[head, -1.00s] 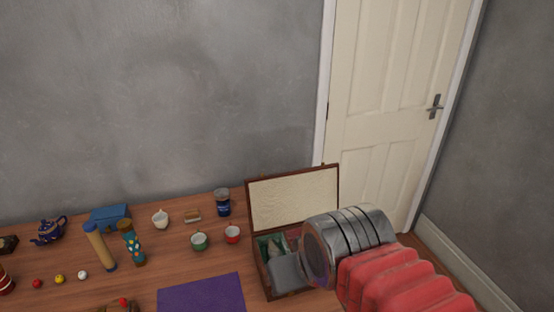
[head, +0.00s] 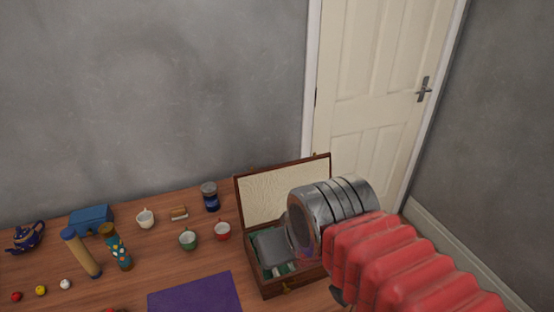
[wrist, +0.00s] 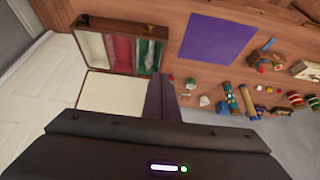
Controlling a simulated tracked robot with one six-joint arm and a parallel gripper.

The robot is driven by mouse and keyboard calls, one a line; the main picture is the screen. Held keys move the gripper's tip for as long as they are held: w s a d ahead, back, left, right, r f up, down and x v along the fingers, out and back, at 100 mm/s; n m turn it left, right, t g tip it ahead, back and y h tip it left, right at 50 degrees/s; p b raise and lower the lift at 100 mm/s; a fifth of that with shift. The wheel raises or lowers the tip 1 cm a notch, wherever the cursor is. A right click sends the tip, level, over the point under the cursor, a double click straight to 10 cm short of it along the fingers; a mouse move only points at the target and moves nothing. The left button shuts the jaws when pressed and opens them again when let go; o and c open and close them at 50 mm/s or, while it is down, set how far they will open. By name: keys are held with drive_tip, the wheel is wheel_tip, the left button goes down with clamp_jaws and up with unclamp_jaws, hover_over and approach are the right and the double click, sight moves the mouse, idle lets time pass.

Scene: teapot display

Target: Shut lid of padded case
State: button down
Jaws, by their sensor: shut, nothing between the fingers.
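The padded case (head: 300,280) is a brown wooden box at the table's right end, and it also shows in the wrist view (wrist: 133,58). Its lid (head: 272,192) stands open at the back, leaning up, with a cream padded lining; the lining also shows in the wrist view (wrist: 108,92). Inside are white, red and green padded compartments. My gripper (head: 274,250) is shut and empty, over the open case and in front of the lid. In the wrist view my gripper (wrist: 160,98) is beside the lid's edge; I cannot tell whether it touches.
A purple mat (head: 195,295) lies left of the case. A red cup (head: 223,232), a green cup (head: 188,240) and a dark blue jar (head: 210,197) stand near the case's left side. A white door (head: 375,90) is behind.

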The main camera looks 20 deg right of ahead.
drive_tip(key=w+d+r+g, duration=0.1)
drive_tip(key=w+d+r, duration=0.25)
drive_tip(key=w, duration=0.65)
drive_tip(key=w+d+r, duration=0.2)
drive_tip(key=w+r, duration=0.2)
drive_tip(key=w, duration=0.6)
drive_tip(key=w+d+f, duration=0.3)
drive_tip(key=w+d, duration=0.1)
drive_tip(key=w, duration=0.6)
drive_tip(key=w+d+f+g, duration=0.1)
drive_tip(key=w+d+f, duration=0.2)
drive_tip(key=w, duration=0.7)
drive_tip(key=shift+d, duration=0.9)
drive_tip(key=shift+f, duration=0.15)
wheel_tip(320, 180, down, 9)
drive_tip(key=s, duration=0.1)
drive_tip(key=shift+f, duration=0.15)
